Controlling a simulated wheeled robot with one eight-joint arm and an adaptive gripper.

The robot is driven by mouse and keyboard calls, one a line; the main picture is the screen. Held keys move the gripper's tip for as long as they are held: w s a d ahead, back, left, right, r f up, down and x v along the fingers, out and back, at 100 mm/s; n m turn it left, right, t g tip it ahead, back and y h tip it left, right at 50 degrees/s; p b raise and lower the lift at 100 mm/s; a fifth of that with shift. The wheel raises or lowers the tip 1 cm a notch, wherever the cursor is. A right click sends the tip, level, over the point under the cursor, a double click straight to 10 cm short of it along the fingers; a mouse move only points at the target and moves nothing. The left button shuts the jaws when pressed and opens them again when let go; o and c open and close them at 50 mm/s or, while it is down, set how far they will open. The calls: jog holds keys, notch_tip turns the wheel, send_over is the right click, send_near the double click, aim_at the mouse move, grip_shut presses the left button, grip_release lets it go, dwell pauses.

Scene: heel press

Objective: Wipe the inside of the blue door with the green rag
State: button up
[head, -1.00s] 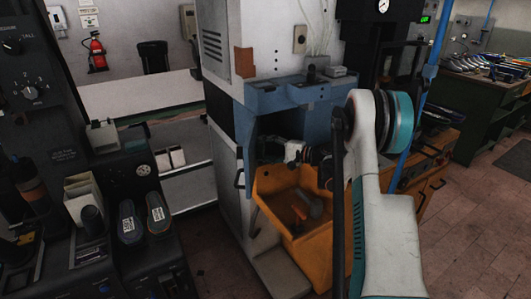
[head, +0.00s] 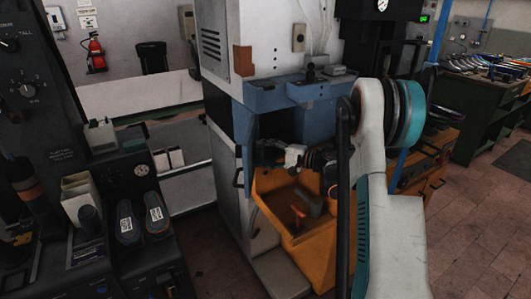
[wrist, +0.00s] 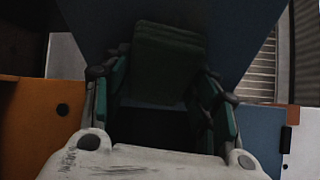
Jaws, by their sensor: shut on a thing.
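The green rag (wrist: 165,62) shows dark and folded in the wrist view, between the green-padded fingers of my gripper (wrist: 158,88). My gripper is shut on it. A dark blue surface (wrist: 238,35) lies behind and around the rag; shadow hides whether they touch. In the head view, my gripper (head: 268,152) reaches left into the dark opening below the blue housing (head: 290,95) of the press, above the orange bin. The rag cannot be made out there. A blue panel edge (head: 249,145) stands at the opening's left; I cannot tell whether this is the door.
The orange bin (head: 318,250) sits below my gripper with an orange-handled item (head: 298,214) inside. In the wrist view an orange wall (wrist: 30,130) is at left and a blue panel (wrist: 262,138) at right. A dark machine (head: 140,230) stands at the head view's left.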

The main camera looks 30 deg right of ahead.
aim_at(262, 164)
jog(key=s+a+b, duration=0.2)
jog(key=s+a, duration=0.2)
jog(key=s, duration=0.2)
jog(key=shift+a, duration=0.35)
dwell(0.4)
jog(key=shift+w+d, duration=0.5)
jog(key=shift+w, duration=0.4)
jog(key=shift+w+d, duration=0.45)
jog(key=shift+w, duration=0.4)
jog(key=shift+w+d+b, duration=0.15)
jog(key=shift+w+d, duration=0.55)
jog(key=shift+w, duration=0.4)
jog(key=shift+w+d+b, duration=0.15)
jog(key=shift+w+d, duration=0.55)
jog(key=shift+w, duration=0.4)
jog(key=shift+w+d+b, duration=0.15)
jog(key=shift+w+d, duration=0.55)
jog(key=shift+w, duration=0.4)
jog(key=shift+c, duration=0.4)
jog(key=shift+r, duration=0.1)
jog(key=shift+s, duration=0.15)
